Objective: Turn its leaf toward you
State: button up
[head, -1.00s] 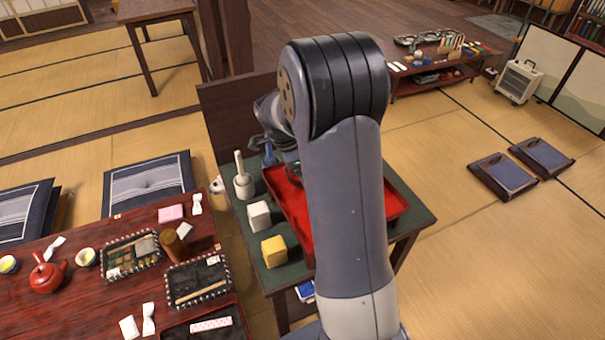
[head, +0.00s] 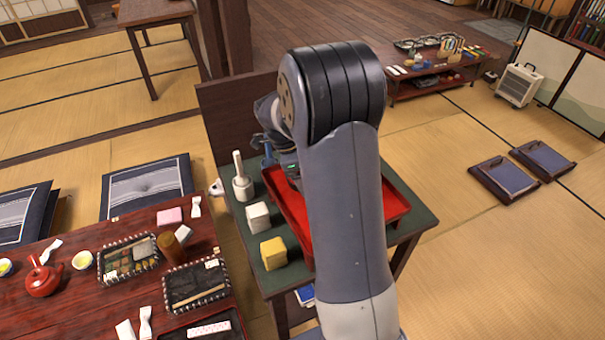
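No leaf can be made out in the head view. My arm stands in front of a red tray (head: 291,207) on a green-topped side table (head: 252,211) and hides much of both. My gripper (head: 289,170) is partly seen over the tray's far left part, beside my arm, with a small green light near it. Its fingertips are not clear, and I cannot tell whether it holds anything. A small blue shape (head: 267,152) shows just left of it, too small to identify.
Left of the tray stand a white pestle-like piece (head: 242,178), a white block (head: 258,217) and a yellow block (head: 273,253). A red low table (head: 60,310) with boxes and a teapot (head: 43,278) is at left. Open tatami (head: 480,260) lies at right.

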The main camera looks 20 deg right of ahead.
jog(key=shift+f, duration=0.2)
jog(key=o, duration=1)
jog(key=shift+o, duration=0.2)
jog(key=shift+r, duration=0.15)
jog(key=shift+r+p, duration=1.35)
jog(key=shift+r, duration=1.05)
